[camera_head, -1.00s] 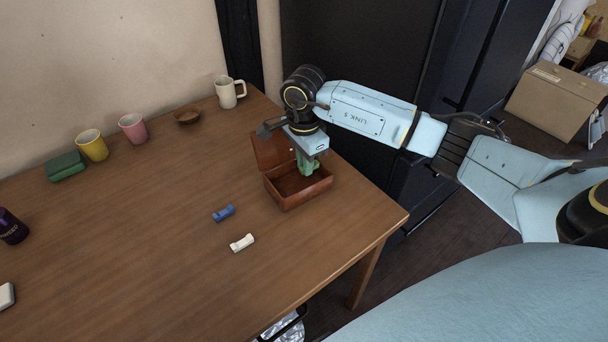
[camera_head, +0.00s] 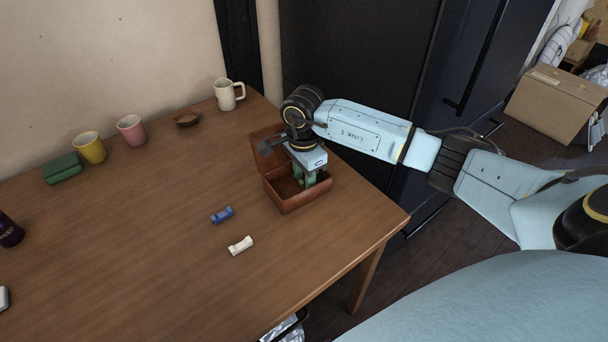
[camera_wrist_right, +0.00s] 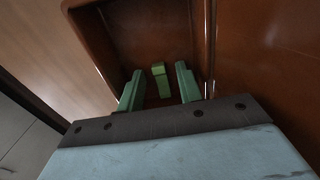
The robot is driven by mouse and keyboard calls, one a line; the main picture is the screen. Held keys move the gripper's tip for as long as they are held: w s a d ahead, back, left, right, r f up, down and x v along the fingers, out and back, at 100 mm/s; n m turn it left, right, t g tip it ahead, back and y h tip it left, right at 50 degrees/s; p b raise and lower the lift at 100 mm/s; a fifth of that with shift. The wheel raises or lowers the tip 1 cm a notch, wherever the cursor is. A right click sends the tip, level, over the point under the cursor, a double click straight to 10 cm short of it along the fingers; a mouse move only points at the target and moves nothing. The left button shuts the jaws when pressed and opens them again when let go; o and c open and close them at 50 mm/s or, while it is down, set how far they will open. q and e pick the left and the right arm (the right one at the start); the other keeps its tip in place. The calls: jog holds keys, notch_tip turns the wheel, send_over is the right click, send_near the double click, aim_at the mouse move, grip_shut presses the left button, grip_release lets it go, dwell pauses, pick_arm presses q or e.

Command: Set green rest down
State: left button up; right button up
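The green rest (camera_wrist_right: 160,80) is inside the brown wooden box (camera_head: 289,204), low between my right gripper's fingers, with a gap on each side. My right gripper (camera_head: 305,182) reaches down into the box. In the right wrist view its two green fingers (camera_wrist_right: 158,88) are spread and not touching the rest. In the head view the rest is hard to tell from the green fingers. My left gripper is not in view.
The box's open lid (camera_head: 268,150) stands up at its back left. A blue rest (camera_head: 222,215) and a white rest (camera_head: 241,245) lie on the table in front. Cups (camera_head: 131,130), a small bowl (camera_head: 187,118) and a cream mug (camera_head: 228,95) stand along the back.

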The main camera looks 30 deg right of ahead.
aim_at(304, 181)
jog(key=shift+r, duration=0.15)
